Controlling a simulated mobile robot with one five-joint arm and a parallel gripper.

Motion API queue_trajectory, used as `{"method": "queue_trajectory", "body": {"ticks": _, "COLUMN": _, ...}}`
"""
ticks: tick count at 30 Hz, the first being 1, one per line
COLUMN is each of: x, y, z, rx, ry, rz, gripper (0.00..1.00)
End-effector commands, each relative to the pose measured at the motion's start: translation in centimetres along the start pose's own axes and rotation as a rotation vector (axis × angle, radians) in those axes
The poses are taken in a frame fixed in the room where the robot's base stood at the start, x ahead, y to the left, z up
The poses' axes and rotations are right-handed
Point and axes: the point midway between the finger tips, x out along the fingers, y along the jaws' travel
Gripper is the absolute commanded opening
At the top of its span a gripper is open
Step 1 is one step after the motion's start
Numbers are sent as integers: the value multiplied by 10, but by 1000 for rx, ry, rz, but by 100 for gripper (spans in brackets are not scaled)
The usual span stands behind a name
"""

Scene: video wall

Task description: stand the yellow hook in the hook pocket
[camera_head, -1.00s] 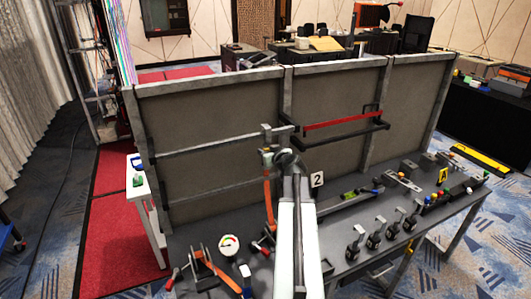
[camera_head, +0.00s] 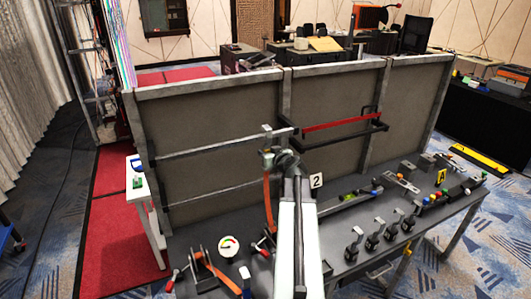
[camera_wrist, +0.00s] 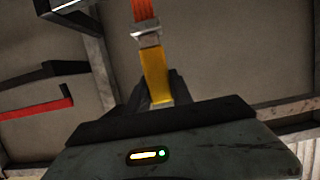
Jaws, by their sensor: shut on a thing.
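The yellow hook (camera_wrist: 156,68) stands out from between the jaws of my gripper (camera_wrist: 160,88) in the wrist view. A grey metal fitting joins it to an orange strap (camera_wrist: 145,10). My gripper is shut on the hook. In the head view my gripper (camera_head: 268,155) is in front of the back panel, near the end of the upper rail (camera_head: 210,145). The orange strap (camera_head: 267,200) hangs below it toward the table. The hook itself is too small to make out there. I cannot tell which part is the hook pocket.
A red bar in a black frame (camera_head: 340,125) juts from the panel to the right of my gripper. The dark table (camera_head: 330,220) holds a ratchet (camera_head: 205,265), a round gauge (camera_head: 229,245) and several clamps. A plate marked 2 (camera_head: 316,181) is close to my arm.

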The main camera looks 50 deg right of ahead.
Motion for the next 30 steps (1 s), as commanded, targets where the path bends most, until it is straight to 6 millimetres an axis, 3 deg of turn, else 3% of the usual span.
{"method": "queue_trajectory", "body": {"ticks": 30, "x": -57, "y": 0, "z": 18, "rx": 0, "ry": 0, "rz": 0, "gripper": 0}}
